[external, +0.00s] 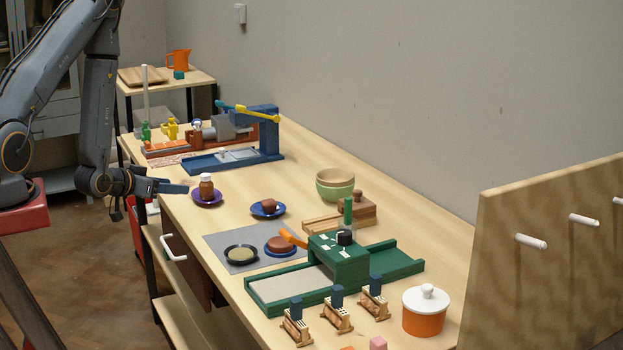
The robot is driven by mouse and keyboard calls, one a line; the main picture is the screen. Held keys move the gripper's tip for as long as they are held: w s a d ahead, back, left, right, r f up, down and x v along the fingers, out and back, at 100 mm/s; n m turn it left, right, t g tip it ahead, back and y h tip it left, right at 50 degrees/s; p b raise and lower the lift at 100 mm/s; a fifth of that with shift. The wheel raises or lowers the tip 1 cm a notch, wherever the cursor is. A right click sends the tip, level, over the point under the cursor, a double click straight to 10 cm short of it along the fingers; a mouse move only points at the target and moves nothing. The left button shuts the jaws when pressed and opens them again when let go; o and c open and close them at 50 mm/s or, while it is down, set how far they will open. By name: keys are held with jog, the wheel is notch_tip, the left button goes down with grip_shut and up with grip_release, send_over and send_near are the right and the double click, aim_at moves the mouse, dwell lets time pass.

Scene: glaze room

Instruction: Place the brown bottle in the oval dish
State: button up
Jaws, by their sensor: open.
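The gripper is open and holds nothing; a small gap shows between fingertips and bottle. A dark blue dish (256,212) to the right holds a small reddish-brown piece (269,204). I cannot tell for sure which dish is the oval one.
A grey mat (218,241) holds a black dish (240,245) and a blue dish (270,251). A blue press (268,135) stands behind, a green slide device (340,262) in front. Stacked bowls (335,188) stand right. Bare table lies between the purple and dark blue dishes.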

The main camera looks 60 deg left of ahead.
jog(key=w+d+r+m+g+h, duration=0.2)
jog(key=w+d+h, duration=0.15)
jog(key=d, duration=0.45)
jog(key=s+d+r+m+g+h, duration=0.1)
jog(key=s+d+r+g, duration=0.3)
jog(key=d, duration=0.6)
jog(key=s+d+r+m+g+h, duration=0.1)
jog(key=s+d+r+m+g, duration=0.1)
jog(key=d, duration=0.8)
jog(key=s+r+g, duration=0.1)
jog(key=s+r, duration=0.1)
jog(key=s, duration=0.1)
jog(key=shift+r+g+h, duration=0.3)
jog(key=shift+g+h, duration=0.05)
jog(key=shift+g, duration=0.05)
jog(key=shift+d+f, duration=0.1)
notch_tip(320, 180, down, 8)
jog(key=g+b, duration=0.1)
jog(key=b, duration=0.6)
